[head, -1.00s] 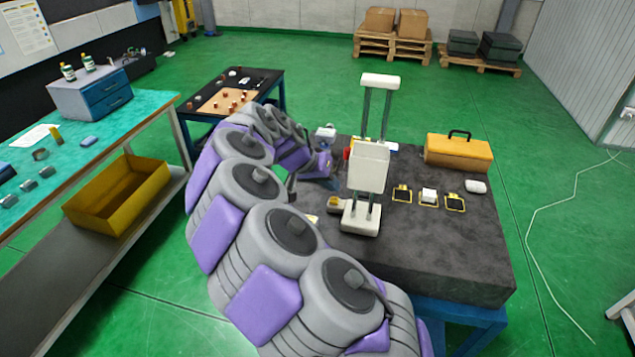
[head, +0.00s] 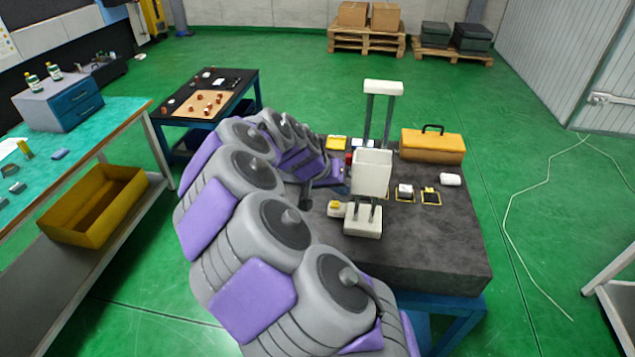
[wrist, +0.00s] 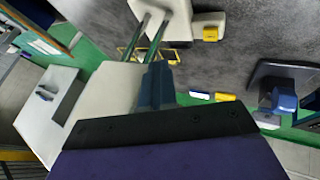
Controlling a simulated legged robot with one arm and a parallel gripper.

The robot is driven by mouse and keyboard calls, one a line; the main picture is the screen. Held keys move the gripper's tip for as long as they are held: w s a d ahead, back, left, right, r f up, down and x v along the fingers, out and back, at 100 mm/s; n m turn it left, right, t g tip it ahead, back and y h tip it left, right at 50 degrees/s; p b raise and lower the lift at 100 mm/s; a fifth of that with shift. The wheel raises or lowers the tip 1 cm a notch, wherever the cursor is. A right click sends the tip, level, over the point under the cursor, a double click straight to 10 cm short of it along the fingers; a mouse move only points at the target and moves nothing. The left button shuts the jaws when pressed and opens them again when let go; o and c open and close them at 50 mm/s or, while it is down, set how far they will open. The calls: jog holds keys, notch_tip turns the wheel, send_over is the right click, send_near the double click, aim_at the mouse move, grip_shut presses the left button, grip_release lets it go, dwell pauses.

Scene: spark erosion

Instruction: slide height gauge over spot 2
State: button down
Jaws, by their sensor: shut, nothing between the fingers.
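The white height gauge (head: 371,172) stands upright on the dark granite plate (head: 440,240), its two grey columns rising to a white top. Its base (head: 362,222) has a small yellow-tipped part at the left. Yellow-framed spots lie to its right: one holds a white block (head: 405,190), another a dark block (head: 430,195). A further frame is mostly hidden behind the gauge. No spot number is readable. My gripper (head: 343,178) is shut and empty at the gauge's left side; contact is unclear. In the wrist view, the blue-grey fingers (wrist: 157,85) are close to the gauge columns (wrist: 153,35).
A yellow toolbox (head: 433,147) stands at the plate's back right, with a white rounded object (head: 450,179) in front of it. The plate's front right is clear. A teal workbench (head: 110,120) and a small dark table (head: 215,90) stand to the left.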

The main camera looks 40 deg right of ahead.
aim_at(380, 194)
jog(key=s+d+p, duration=0.1)
jog(key=s+d, duration=0.2)
jog(key=s+d+p, duration=0.1)
jog(key=s+d, duration=0.2)
jog(key=s, duration=0.1)
jog(key=shift+s+d+p, duration=0.1)
jog(key=shift+s+p, duration=0.1)
jog(key=shift+p, duration=0.2)
jog(key=shift+w, duration=0.15)
